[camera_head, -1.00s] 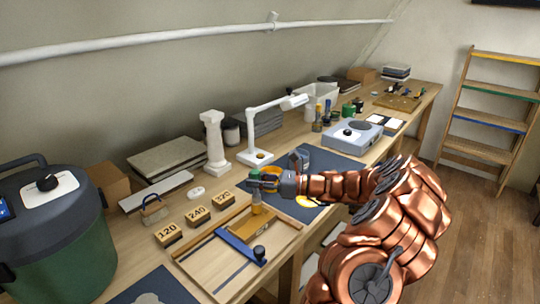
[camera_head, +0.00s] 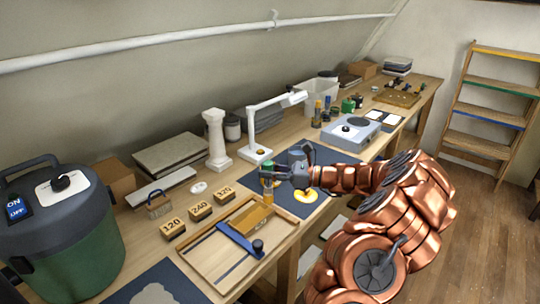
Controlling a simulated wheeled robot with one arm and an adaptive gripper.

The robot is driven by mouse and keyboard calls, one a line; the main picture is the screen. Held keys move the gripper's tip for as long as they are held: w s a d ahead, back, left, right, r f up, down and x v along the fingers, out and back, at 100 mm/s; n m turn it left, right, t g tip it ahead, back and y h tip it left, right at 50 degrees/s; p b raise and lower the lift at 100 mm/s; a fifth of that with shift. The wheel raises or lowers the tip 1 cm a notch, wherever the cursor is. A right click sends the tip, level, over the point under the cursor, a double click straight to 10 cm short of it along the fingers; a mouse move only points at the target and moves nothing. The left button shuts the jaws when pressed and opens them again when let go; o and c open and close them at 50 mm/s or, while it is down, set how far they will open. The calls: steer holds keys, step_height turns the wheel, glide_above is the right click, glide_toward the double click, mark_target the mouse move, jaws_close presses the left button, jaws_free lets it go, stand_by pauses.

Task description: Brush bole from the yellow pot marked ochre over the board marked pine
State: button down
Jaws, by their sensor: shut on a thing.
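My gripper (camera_head: 284,175) is shut on a small upright brush-like tool (camera_head: 267,184), green at the top and tan-orange below. It holds the tool above the near left part of the dark blue mat, behind the wooden tray (camera_head: 205,262). A yellow round thing (camera_head: 306,197) lies on the mat just right of and below my gripper; I cannot tell whether it is a pot. A yellowish wooden block (camera_head: 252,218) lies in the tray beside a blue bar (camera_head: 238,241). No ochre or pine mark is readable, and my wrist hides part of the mat.
Blocks marked 120 (camera_head: 173,229), 240 (camera_head: 200,212) and 220 (camera_head: 224,193) stand left of the tray. A white lamp (camera_head: 251,130), a white column (camera_head: 216,140) and a grey hotplate (camera_head: 351,131) stand farther back. A green bin-like machine (camera_head: 62,240) fills the left.

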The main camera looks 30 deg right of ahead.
mark_target(268, 163)
steer(key=shift+r+p, duration=1.3)
steer(key=shift+r, duration=0.75)
